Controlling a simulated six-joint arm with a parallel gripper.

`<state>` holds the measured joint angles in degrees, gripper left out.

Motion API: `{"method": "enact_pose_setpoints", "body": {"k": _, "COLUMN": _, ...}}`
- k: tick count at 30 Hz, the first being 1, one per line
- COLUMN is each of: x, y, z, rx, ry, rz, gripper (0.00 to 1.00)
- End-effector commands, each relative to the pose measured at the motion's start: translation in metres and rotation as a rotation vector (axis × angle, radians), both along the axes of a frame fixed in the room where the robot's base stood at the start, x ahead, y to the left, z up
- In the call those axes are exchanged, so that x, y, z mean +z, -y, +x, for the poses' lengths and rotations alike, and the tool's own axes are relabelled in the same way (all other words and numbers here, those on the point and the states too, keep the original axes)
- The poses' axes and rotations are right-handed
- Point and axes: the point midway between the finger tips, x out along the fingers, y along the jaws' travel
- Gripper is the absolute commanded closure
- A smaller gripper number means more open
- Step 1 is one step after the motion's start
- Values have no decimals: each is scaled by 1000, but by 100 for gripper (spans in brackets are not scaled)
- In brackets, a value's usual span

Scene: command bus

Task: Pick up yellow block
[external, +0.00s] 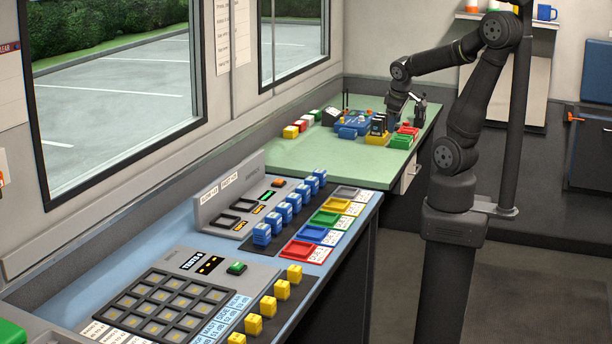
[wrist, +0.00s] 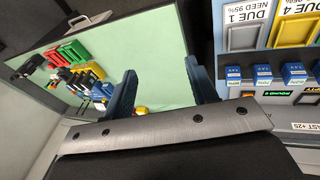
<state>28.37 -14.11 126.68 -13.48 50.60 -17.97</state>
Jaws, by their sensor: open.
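Several small yellow blocks (external: 282,289) stand in a row along the right edge of the near console. Another yellow block (external: 291,132) sits beside red and white blocks on the green table, near the window. I cannot tell which one the task means. My gripper (wrist: 161,66) is open over the green table, with its two blue fingers apart and only bare green surface between the tips. A small yellow-orange thing (wrist: 140,111) shows close to the left finger, partly hidden by the gripper's bar. In the external view, the arm's end is among dark parts at the table's far right.
The green table (external: 330,160) holds a blue fixture (external: 350,128), a yellow tray (external: 376,139) and red and green trays at its far end. Its near half is clear. The near console carries blue blocks (external: 262,234), coloured trays (external: 300,250) and a keypad.

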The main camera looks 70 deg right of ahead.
Motion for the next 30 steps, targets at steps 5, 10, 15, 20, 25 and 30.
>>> {"method": "enact_pose_setpoints", "body": {"k": 5, "x": 3, "y": -7, "z": 66, "rx": 198, "ry": -88, "rz": -9, "gripper": 47}}
{"method": "enact_pose_setpoints", "body": {"k": 10, "x": 9, "y": -58, "z": 128, "rx": 382, "ry": -116, "rz": 9, "gripper": 47}}
{"method": "enact_pose_setpoints", "body": {"k": 15, "x": 11, "y": -126, "z": 175, "rx": 551, "ry": -139, "rz": 32, "gripper": 47}}
{"method": "enact_pose_setpoints", "body": {"k": 20, "x": 11, "y": -202, "z": 208, "rx": 713, "ry": -166, "rz": 50, "gripper": 47}}
{"method": "enact_pose_setpoints", "body": {"k": 25, "x": 7, "y": -293, "z": 226, "rx": 882, "ry": -198, "rz": 66, "gripper": 47}}
{"method": "enact_pose_setpoints", "body": {"k": 30, "x": 1, "y": -391, "z": 224, "rx": 1057, "ry": -236, "rz": 78, "gripper": 47}}
